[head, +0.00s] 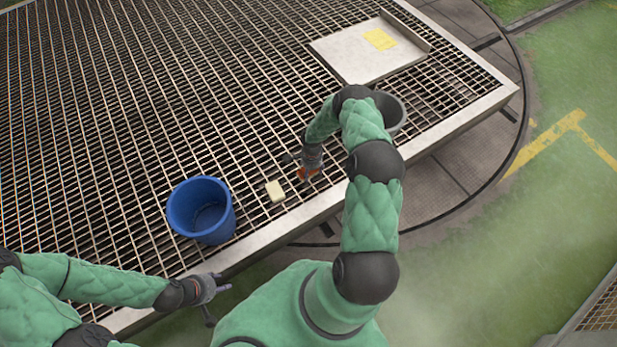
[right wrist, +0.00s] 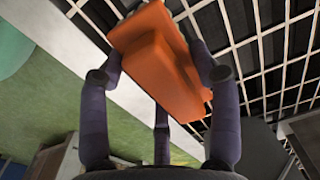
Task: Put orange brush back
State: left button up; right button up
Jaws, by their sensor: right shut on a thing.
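The orange brush (right wrist: 165,62) fills the middle of the right wrist view, held between the dark fingers of my right gripper (right wrist: 160,75). I cannot tell whether the brush touches the grating. My left gripper (head: 218,302) is in front of the platform's front edge, below the blue bucket, with its fingers spread and nothing between them.
A blue bucket (head: 187,213) and a pale yellow block (head: 275,190) stand left of my right gripper. A grey bucket (head: 399,112) is partly behind my right arm. A pale tray (head: 345,57) with a yellow patch (head: 380,39) lies at the back right. The left grating (head: 90,130) is clear.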

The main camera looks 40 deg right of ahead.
jog(key=shift+w+a+f, duration=0.15)
jog(key=shift+w+f, duration=0.2)
jog(key=shift+f, duration=0.05)
jog(key=f, duration=0.1)
jog(key=f+b, duration=0.2)
jog(key=shift+w+a+f, duration=0.15)
jog(key=shift+w+f, duration=0.1)
jog(key=shift+f, duration=0.15)
jog(key=shift+r, duration=0.1)
jog(key=o, duration=1)
